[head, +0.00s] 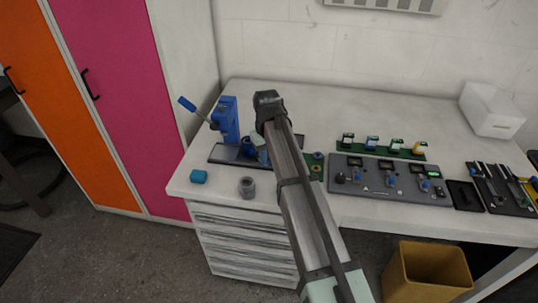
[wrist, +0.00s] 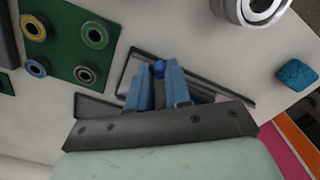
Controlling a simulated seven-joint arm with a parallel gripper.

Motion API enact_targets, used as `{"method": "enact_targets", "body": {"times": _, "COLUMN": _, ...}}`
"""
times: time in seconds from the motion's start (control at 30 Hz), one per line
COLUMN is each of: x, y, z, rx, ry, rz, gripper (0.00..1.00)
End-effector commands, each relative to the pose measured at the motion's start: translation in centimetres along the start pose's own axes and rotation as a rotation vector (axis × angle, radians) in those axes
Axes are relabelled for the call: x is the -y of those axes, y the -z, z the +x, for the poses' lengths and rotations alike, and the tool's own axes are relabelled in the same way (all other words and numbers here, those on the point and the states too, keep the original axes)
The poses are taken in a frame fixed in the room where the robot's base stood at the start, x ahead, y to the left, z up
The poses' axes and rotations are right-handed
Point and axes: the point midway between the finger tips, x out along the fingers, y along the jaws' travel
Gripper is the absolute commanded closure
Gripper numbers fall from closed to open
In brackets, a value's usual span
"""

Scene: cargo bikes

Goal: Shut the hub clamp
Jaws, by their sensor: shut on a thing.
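A blue upright fixture (head: 226,118) with a blue-tipped lever stands at the back of a dark base plate (head: 222,155) on the left of the bench. The lever points up and to the left. A small blue clamp part (head: 247,149) sits low on the plate, in front of the upright. My gripper (head: 261,153) is down beside this part, with its grey-blue fingers close together. In the wrist view, the fingers (wrist: 158,88) are shut on the small blue part (wrist: 158,68), with the dark plate under them. The fingers hide most of what they hold.
A teal block (head: 198,176) and a grey ring (head: 247,188) lie at the front left edge. A green board with several rings (wrist: 75,45) is right of the gripper in the head view. A grey control panel (head: 385,180) and tool tray stand further right.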

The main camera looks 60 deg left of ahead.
Motion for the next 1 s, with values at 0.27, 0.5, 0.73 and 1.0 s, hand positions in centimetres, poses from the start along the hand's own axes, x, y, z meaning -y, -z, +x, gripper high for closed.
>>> {"method": "enact_targets", "body": {"times": 0.27, "x": 0.25, "y": -0.02, "z": -0.04, "rx": -0.001, "ry": -0.001, "rz": 0.064, "gripper": 1.0}}
{"method": "enact_targets", "body": {"times": 0.5, "x": 0.27, "y": -0.02, "z": -0.03, "rx": -0.001, "ry": 0.0, "rz": 0.062, "gripper": 0.8}}
{"method": "enact_targets", "body": {"times": 0.73, "x": 0.27, "y": -0.03, "z": -0.02, "rx": 0.0, "ry": 0.0, "rz": 0.061, "gripper": 0.58}}
{"method": "enact_targets", "body": {"times": 1.0, "x": 0.26, "y": -0.02, "z": -0.08, "rx": 0.0, "ry": 0.0, "rz": 0.061, "gripper": 0.56}}
